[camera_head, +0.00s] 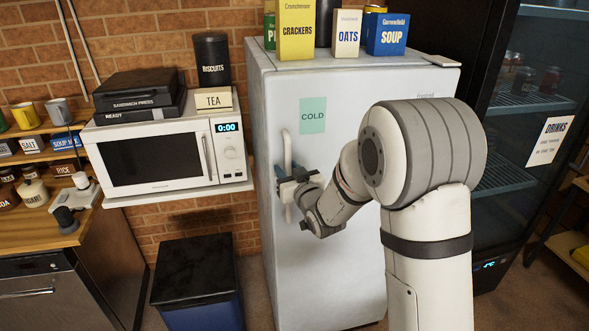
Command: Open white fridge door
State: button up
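The white fridge (350,115) stands in the middle of the view, with a green "COLD" note on its front. Its door looks shut. A vertical white handle (287,150) runs along the left side of the door. My gripper (286,180) is at the lower half of the handle, with its fingers at or around the bar. The fingertips are small and partly hidden, so I cannot tell whether they are closed on the handle. My arm covers the right and lower part of the door.
A white microwave (155,157) sits on a shelf left of the fridge. A dark-lidded blue bin (198,282) stands on the floor below it. Boxes, including crackers (296,30), stand on the fridge top. A dark glass drinks cooler (520,130) stands to the right.

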grip_shut()
dwell(0.4)
